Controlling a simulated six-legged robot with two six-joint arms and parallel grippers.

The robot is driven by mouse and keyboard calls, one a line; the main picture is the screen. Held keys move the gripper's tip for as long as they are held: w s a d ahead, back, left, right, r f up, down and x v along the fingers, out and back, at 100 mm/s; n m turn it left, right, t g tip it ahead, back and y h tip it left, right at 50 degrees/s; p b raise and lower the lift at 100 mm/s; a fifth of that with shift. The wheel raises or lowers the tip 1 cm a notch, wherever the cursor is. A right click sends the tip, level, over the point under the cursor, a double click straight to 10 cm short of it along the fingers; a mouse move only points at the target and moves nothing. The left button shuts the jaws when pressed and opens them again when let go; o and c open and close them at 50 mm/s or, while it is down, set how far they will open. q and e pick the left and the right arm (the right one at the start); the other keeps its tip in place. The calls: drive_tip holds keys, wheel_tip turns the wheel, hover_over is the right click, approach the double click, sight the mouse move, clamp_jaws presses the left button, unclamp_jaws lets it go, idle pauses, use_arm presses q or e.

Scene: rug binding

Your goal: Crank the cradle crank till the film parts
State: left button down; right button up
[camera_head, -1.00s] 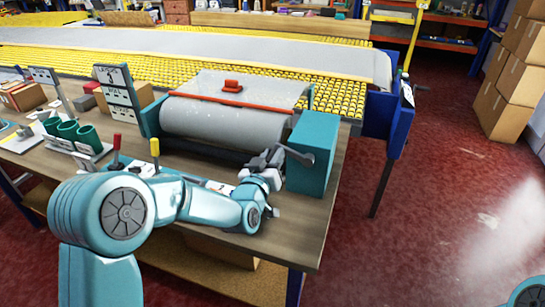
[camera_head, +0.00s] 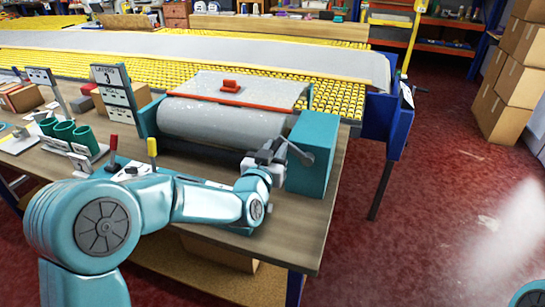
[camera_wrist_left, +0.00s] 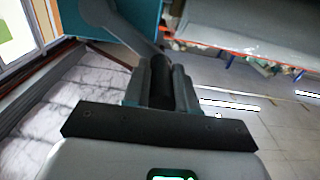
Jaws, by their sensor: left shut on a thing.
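The film roll (camera_head: 222,120) lies in the teal cradle at the back of the bench, with its film sheet (camera_head: 250,86) running up over a red bar (camera_head: 225,102). The teal crank housing (camera_head: 312,153) stands at the cradle's right end. The grey crank arm (camera_head: 298,153) comes out of its left face. My left gripper (camera_head: 264,155) is shut on the crank's dark handle. In the left wrist view the fingers (camera_wrist_left: 161,85) close around the black handle (camera_wrist_left: 160,82), and the grey crank arm (camera_wrist_left: 118,22) reaches up to the left. My right gripper is out of view.
A yellow roller conveyor (camera_head: 330,95) with a grey rug lies behind the bench. Green cups (camera_head: 64,131), red and yellow levers (camera_head: 152,150) and a "Length 3" sign (camera_head: 108,75) stand left of the cradle. Cardboard boxes (camera_head: 510,85) are stacked at the right. The red floor between is clear.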

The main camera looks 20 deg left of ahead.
use_arm(q)
drive_tip(key=shift+d+r+m, duration=0.35)
drive_tip(key=shift+r+m, duration=0.25)
drive_tip(key=shift+r, duration=0.1)
drive_tip(key=shift+d+r+b, duration=0.35)
drive_tip(key=shift+b, duration=0.1)
drive_tip(key=c, duration=0.9)
unclamp_jaws()
drive_tip(key=shift+d, duration=0.1)
drive_tip(key=shift+f, duration=0.1)
drive_tip(key=s+b, duration=0.2)
drive_tip(key=s, duration=1.4)
drive_tip(key=shift+s+a, duration=0.2)
drive_tip(key=shift+a, duration=0.1)
